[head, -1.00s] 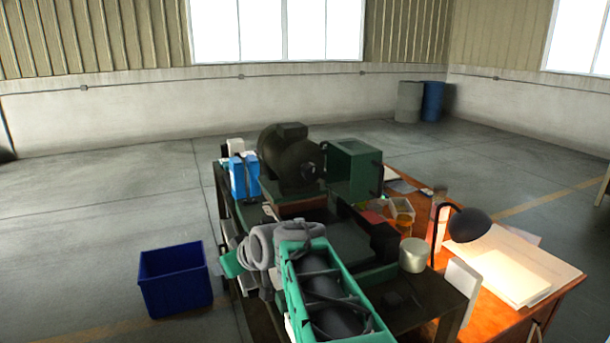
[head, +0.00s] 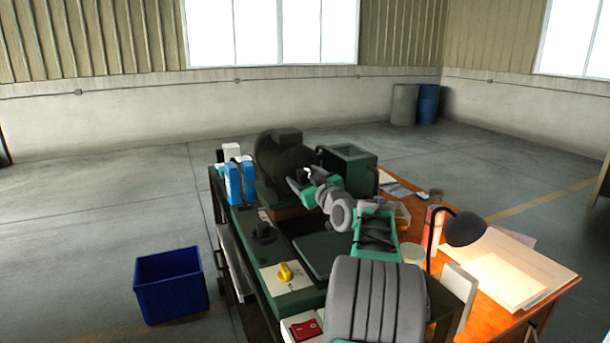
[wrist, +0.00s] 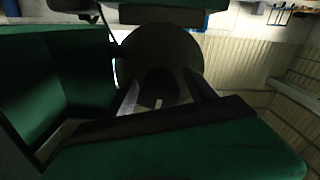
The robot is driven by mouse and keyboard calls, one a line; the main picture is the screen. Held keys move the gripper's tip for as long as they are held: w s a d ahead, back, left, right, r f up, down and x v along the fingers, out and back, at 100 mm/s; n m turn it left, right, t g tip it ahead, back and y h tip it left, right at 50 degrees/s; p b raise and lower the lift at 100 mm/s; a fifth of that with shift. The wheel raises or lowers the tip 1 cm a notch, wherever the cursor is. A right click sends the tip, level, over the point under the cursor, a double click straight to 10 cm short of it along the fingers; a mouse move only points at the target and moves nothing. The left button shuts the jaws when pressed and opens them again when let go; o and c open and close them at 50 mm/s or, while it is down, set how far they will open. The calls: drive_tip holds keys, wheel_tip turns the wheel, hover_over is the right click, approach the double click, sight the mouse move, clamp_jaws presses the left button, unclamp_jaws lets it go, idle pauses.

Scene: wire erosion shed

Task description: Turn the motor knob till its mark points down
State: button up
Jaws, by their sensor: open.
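The dark motor (head: 280,157) stands at the back of the bench, and its round end face fills the middle of the wrist view (wrist: 137,58). The black motor knob (wrist: 160,83) sits at the centre of that face. A pale mark shows at the knob's lower edge in the wrist view, which looks upside down against the room. My gripper (wrist: 163,86) is open, with its fingers to either side of the knob in the picture; I cannot tell whether they touch it. In the head view my gripper (head: 304,178) is at the motor's front and hides the knob.
A green box (head: 350,165) stands close right of the motor, and blue-and-white items (head: 240,182) stand left. A black knob (head: 263,233), yellow knob (head: 285,272) and red switch (head: 306,329) sit nearer. A desk lamp (head: 465,229) is at the right.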

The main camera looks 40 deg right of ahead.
drive_tip(key=c, duration=1.4)
